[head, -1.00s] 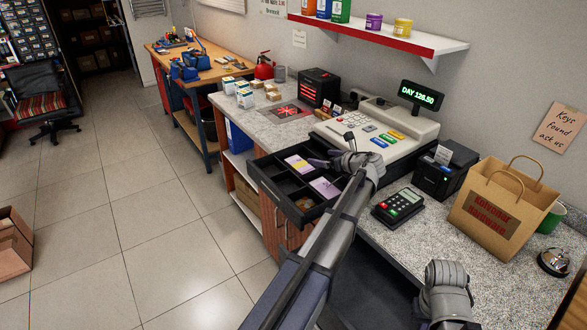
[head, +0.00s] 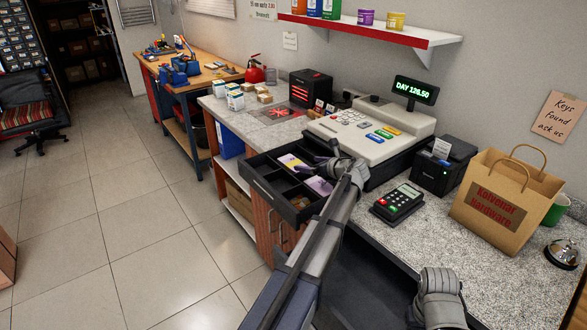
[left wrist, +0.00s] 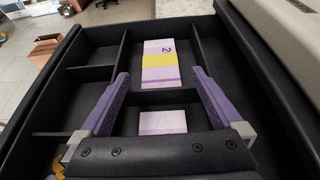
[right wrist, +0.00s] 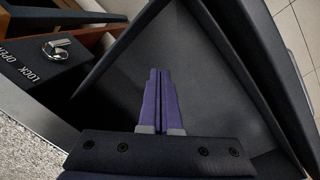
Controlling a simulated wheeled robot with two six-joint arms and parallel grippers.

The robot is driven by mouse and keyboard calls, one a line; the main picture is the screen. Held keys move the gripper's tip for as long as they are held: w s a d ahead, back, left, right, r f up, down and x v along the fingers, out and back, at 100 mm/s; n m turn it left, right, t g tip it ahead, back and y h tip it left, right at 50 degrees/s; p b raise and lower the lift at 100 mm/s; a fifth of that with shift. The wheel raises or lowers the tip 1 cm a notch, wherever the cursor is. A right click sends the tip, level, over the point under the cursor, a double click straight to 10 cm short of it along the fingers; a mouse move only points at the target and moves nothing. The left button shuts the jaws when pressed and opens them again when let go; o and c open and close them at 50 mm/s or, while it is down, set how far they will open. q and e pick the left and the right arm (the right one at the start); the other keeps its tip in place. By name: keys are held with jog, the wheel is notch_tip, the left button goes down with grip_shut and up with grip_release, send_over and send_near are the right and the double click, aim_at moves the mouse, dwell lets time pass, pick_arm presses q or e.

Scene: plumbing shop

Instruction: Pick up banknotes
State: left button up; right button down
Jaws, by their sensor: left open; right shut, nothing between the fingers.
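The open black cash drawer (head: 262,184) juts out below the till, with divided compartments. A mauve banknote with a yellow band (head: 291,162) lies in a far compartment; it also shows in the left wrist view (left wrist: 160,72). A second mauve banknote (head: 319,185) lies in the compartment nearer me; it shows partly in the left wrist view (left wrist: 162,122). My left gripper (left wrist: 163,76) is open above the drawer, its purple fingers either side of the notes, holding nothing. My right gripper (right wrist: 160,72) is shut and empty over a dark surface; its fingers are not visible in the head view.
The till (head: 370,137), card terminal (head: 398,202), receipt printer (head: 443,165) and paper bag (head: 507,198) stand on the counter. Small boxes (head: 236,97) stand behind. A lock marked LOCK OPEN (right wrist: 57,47) shows near my right gripper. Floor left of the counter is clear.

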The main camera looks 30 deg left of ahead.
aim_at(294, 163)
pick_arm(q)
jog(key=b+x, duration=0.1)
jog(key=x, duration=0.2)
jog(key=shift+w+a+f, duration=0.1)
jog(key=shift+f, duration=0.15)
jog(key=shift+w+a, duration=0.15)
jog(key=shift+a, duration=0.25)
pick_arm(e)
jog(key=shift+f, duration=0.9)
pick_arm(q)
jog(key=b+x, duration=0.1)
jog(key=x, duration=0.1)
jog(key=b+x, duration=0.1)
jog(key=x, duration=0.2)
jog(key=shift+f+b, duration=0.3)
jog(key=shift+f, duration=0.05)
pick_arm(e)
notch_tip(294, 163, down, 2)
jog(key=shift+f, duration=0.2)
pick_arm(q)
jog(key=shift+r, duration=0.1)
jog(key=shift+c, duration=0.6)
jog(key=c, duration=1.1)
jog(key=shift+r, duration=0.1)
pick_arm(e)
jog(key=shift+r, duration=0.15)
